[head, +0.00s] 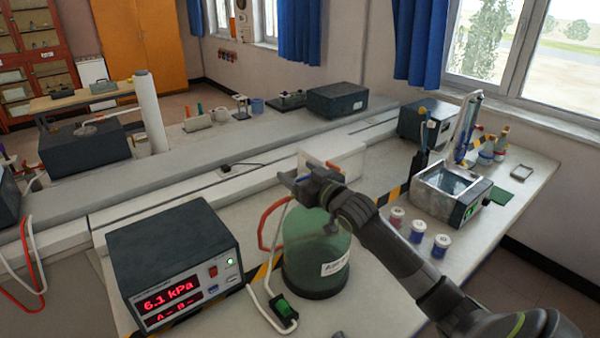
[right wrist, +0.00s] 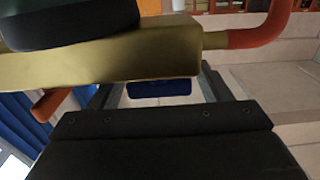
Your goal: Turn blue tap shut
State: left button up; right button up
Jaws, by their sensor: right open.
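The blue tap handle (right wrist: 158,88) shows in the right wrist view, between the two fingers of my right gripper and below a brass body (right wrist: 120,55). The fingers are apart, and I cannot tell whether either touches the handle. In the head view my right gripper (head: 290,178) is above the green vessel (head: 316,245) with a white label. The tap is not clearly visible there; the gripper covers that area. My left gripper is not in view.
A red hose (head: 268,222) runs down the vessel's left side. A dark box (head: 175,262) with a red 6.1 kPa display stands at left. A green switch (head: 283,307) lies in front. Small jars (head: 418,231) and a water bath (head: 450,190) stand at right.

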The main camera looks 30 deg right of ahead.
jog(key=c, duration=1)
